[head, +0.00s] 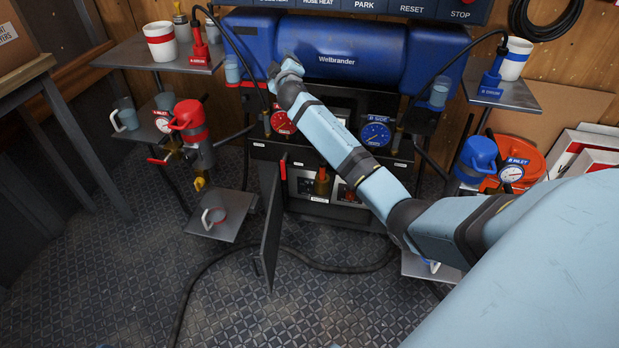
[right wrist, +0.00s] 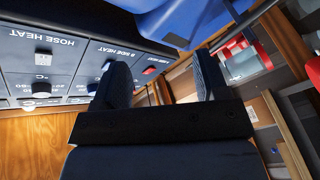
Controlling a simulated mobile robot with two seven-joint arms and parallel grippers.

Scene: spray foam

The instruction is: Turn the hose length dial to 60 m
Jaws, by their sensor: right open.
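The control panel (head: 380,8) of the blue Welbrander machine (head: 335,55) is cut off by the top edge of the head view, and no dials show there. In the right wrist view the panel (right wrist: 70,60) fills the upper left, tilted, with a "HOSE HEAT" label. Several knobs (right wrist: 41,90) show on it, but I cannot tell which is the hose length dial or read its setting. My right gripper (right wrist: 160,78) is open and empty, its fingers apart below the panel's edge. In the head view it (head: 290,66) is in front of the machine's left part. My left gripper is not in view.
Red and blue gauges (head: 376,134) sit below the blue machine. Side shelves (head: 165,54) hold cups and hose fittings. An open dark door (head: 271,225) stands out over the floor, where a black hose (head: 205,270) lies. The front left floor is mostly clear.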

